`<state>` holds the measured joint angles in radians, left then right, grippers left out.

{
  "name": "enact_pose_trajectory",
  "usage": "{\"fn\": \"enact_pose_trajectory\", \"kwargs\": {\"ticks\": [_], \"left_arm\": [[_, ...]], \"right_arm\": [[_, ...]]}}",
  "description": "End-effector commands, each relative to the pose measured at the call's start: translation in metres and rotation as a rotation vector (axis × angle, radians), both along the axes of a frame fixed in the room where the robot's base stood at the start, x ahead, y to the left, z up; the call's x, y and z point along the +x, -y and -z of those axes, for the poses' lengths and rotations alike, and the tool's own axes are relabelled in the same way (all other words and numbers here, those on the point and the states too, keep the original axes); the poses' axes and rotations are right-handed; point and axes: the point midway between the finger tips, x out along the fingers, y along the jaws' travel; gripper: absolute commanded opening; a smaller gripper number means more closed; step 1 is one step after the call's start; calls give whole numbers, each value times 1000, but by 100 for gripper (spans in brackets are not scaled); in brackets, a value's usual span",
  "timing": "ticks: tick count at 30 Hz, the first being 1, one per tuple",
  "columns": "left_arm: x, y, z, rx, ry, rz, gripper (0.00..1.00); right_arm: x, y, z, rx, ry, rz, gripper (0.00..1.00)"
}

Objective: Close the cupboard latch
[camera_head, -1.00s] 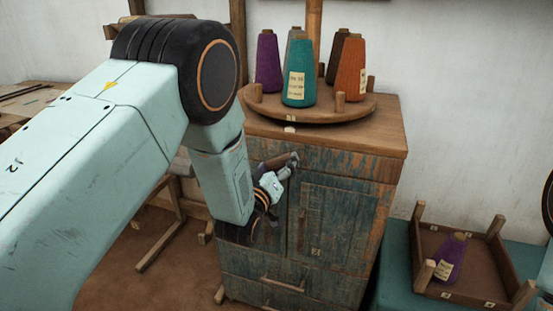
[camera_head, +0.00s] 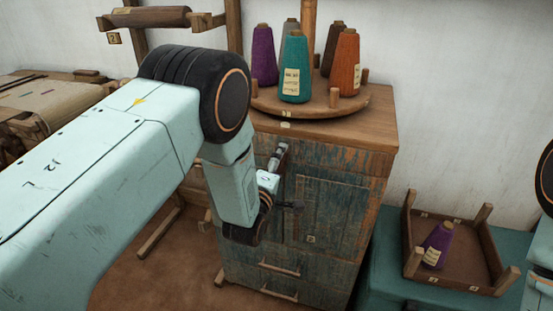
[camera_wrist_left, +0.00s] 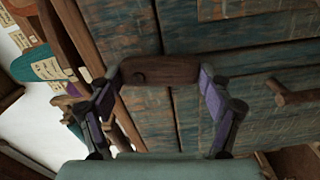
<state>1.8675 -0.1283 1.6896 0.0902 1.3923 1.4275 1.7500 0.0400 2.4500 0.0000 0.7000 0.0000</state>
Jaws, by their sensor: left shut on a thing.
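The cupboard (camera_head: 335,215) has worn blue-green wooden doors and drawers under a brown top. My left gripper (camera_head: 288,180) is at the upper part of its front. In the left wrist view, my left gripper (camera_wrist_left: 160,74) is shut on the latch (camera_wrist_left: 160,70), a short dark brown wooden bar with a round pivot mark, with a finger at each end of it. The latch lies across the seam area of the cupboard front (camera_wrist_left: 240,90). In the head view the latch is mostly hidden by my fingers and wrist. My right gripper is out of view.
A round wooden rack (camera_head: 320,108) with several thread cones stands on the cupboard. At right, a wooden tray (camera_head: 460,284) holding a purple cone (camera_head: 437,245) sits on a teal surface (camera_head: 385,280). Drawer handles (camera_head: 280,268) stick out below my gripper.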

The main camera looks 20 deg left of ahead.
Motion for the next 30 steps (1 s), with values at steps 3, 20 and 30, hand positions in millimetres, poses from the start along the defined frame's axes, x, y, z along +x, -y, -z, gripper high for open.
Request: {"fn": "enact_pose_trajectory", "kwargs": {"ticks": [3, 20, 30], "left_arm": [[0, 2, -1, -65, -2, 2, 47], [0, 5, 0, -182, -5, 2, 48], [0, 5, 0, -183, -5, 2, 85]], "right_arm": [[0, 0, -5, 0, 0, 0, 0], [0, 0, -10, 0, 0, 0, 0], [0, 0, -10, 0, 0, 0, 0]]}}
